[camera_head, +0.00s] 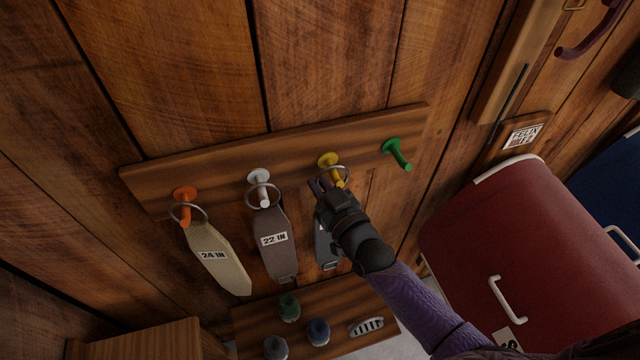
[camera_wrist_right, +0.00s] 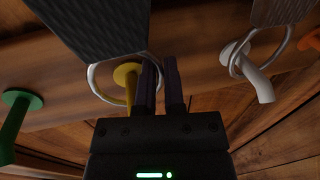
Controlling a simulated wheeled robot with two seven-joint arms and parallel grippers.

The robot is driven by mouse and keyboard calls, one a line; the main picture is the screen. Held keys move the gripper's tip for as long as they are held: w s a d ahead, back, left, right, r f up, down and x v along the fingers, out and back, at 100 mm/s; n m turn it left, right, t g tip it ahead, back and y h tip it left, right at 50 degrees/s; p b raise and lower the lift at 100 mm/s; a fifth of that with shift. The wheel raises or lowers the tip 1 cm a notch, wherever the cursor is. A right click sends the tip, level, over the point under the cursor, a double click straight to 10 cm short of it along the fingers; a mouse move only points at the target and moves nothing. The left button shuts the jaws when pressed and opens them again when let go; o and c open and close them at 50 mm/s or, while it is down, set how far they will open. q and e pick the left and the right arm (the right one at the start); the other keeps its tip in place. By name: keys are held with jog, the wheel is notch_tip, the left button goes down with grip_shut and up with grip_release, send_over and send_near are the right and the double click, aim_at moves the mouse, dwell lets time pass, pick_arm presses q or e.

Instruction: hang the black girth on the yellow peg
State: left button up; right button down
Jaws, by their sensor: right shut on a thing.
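The black girth (camera_head: 325,252) hangs down below the yellow peg (camera_head: 338,177), with a short label partly hidden by my right gripper (camera_head: 318,187). Its metal ring (camera_head: 346,174) appears to encircle the yellow peg's shaft. In the right wrist view, the ring (camera_wrist_right: 93,82) loops beside and around the yellow peg (camera_wrist_right: 130,84), and the dark strap (camera_wrist_right: 95,25) is close above. My left gripper is not in view.
On the same board (camera_head: 225,160), a cream girth (camera_head: 215,265) hangs on an orange peg (camera_head: 184,194) and a brown girth (camera_head: 274,258) on a white peg (camera_head: 260,180). The green peg (camera_head: 398,155) is bare. A shelf with bottles (camera_head: 289,307) lies below; a red trunk (camera_head: 500,230) stands right.

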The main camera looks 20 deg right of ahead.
jog(key=c, duration=0.6)
grip_release()
jog(key=shift+c, duration=0.2)
jog(key=p+v, duration=0.1)
jog(key=v, duration=0.9)
